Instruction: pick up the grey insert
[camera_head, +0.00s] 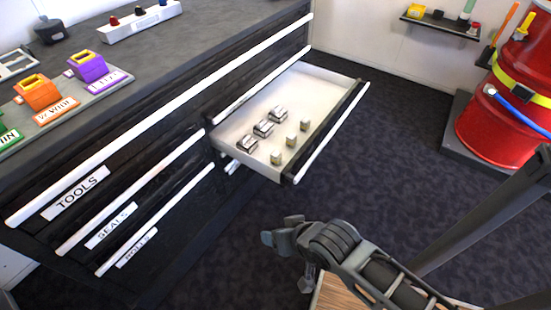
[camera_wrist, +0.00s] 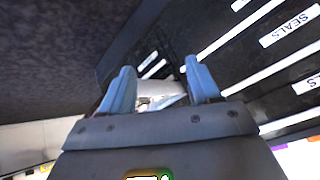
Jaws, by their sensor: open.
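I cannot tell for sure which thing is the grey insert. The open drawer (camera_head: 327,83) holds a row of small grey-and-black blocks (camera_head: 263,128) and a row of small pale beige-grey pieces (camera_head: 291,140). My gripper (camera_head: 278,232) is in front of and below the drawer in the head view, well apart from these pieces. In the wrist view my gripper (camera_wrist: 160,78) shows two blue fingers spread apart with nothing held between them. The wrist view looks past the fingers to dark drawer fronts; the small pieces are not clear there.
The dark cabinet has closed drawers labelled TOOLS (camera_head: 75,193) and SEALS (camera_head: 110,226). Orange (camera_head: 38,93) and purple (camera_head: 87,66) blocks stand on its top. A red drum (camera_head: 495,125) and a wall shelf (camera_head: 440,26) are at right. The dark floor between drawer and drum is clear.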

